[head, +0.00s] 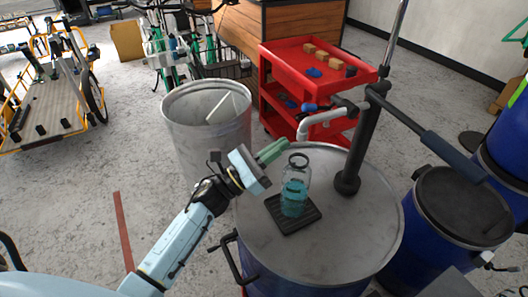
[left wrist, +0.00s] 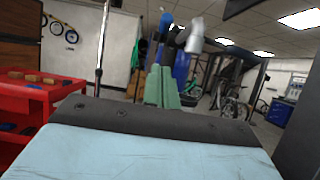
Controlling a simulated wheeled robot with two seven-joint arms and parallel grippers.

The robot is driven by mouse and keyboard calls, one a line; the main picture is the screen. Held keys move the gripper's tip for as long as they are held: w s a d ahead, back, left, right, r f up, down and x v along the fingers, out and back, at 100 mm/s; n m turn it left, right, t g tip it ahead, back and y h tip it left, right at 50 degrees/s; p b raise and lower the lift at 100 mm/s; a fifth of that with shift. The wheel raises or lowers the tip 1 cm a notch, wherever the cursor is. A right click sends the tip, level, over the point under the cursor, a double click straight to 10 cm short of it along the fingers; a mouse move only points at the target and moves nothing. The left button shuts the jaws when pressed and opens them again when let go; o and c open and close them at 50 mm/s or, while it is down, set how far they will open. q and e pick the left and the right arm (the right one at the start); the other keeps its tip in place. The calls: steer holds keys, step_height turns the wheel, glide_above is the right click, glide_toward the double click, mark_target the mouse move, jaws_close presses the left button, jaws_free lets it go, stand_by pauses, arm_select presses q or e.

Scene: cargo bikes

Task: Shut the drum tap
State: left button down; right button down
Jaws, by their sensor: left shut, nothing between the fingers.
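The drum tap is a pale grey spout (head: 318,122) with a small blue handle (head: 311,107). It sticks out to the left from a black pump post (head: 366,140) on a blue drum with a grey lid (head: 350,235). A clear bottle with teal liquid (head: 294,198) stands on a black drip tray (head: 292,221) below the spout. My left gripper (head: 272,152), with green fingers, is shut and empty, left of and below the spout. In the left wrist view, the blue handle (left wrist: 165,24) and spout (left wrist: 194,38) show beyond the fingertips (left wrist: 160,80), apart from them. My right gripper is not in view.
A red cart (head: 318,62) with small blocks stands behind the drum. A grey bin (head: 205,105) is behind my left arm. The pump's long lever (head: 452,155) reaches right over another blue drum (head: 460,205). Cargo bikes (head: 45,95) stand at the left.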

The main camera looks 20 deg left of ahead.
arm_select(q)
steer(key=w+d+r+p, duration=0.2)
steer(key=w+r, duration=0.1)
steer(key=r, duration=0.2)
steer(key=shift+w+d+r+p, duration=0.15)
steer(key=shift+w+d+p, duration=0.15)
steer(key=shift+d, duration=0.1)
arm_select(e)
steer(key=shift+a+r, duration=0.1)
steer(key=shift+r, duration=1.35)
